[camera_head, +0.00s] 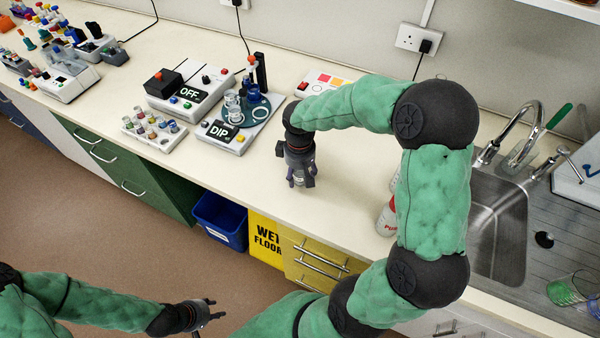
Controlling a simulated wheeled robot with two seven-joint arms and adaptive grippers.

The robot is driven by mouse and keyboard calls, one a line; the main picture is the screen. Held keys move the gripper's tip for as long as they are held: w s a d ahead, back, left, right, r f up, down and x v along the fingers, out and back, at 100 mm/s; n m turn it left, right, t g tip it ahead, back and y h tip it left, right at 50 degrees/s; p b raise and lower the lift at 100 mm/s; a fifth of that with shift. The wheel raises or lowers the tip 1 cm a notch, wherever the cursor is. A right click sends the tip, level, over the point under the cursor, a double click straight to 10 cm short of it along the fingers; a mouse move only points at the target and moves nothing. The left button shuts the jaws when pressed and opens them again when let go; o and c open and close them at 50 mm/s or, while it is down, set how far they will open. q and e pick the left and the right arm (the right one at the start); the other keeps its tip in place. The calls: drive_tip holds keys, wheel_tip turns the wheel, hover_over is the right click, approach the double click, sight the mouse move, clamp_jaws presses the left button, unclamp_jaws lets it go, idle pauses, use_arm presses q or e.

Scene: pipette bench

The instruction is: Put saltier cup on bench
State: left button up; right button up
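Small clear cups (232,98) stand on the round dark-teal platform of the device marked DIP (219,131), with a dark blue item (253,94) beside them. I cannot tell which cup is saltier. My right gripper (300,183) points down at the bench (260,205), right of the DIP device and apart from it.
An OFF device (188,93) and a white rack of small vials (153,130) stand left. A red-and-white bottle (386,218) is partly hidden behind my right arm. A sink (492,225) and green glasses (567,289) are right. Bench around my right gripper is mostly clear.

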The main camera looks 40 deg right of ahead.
drive_tip(key=shift+r, duration=0.1)
wheel_tip(320, 180, up, 12)
drive_tip(key=p, duration=0.3)
idle(0.4)
drive_tip(key=shift+a, duration=0.1)
idle(0.4)
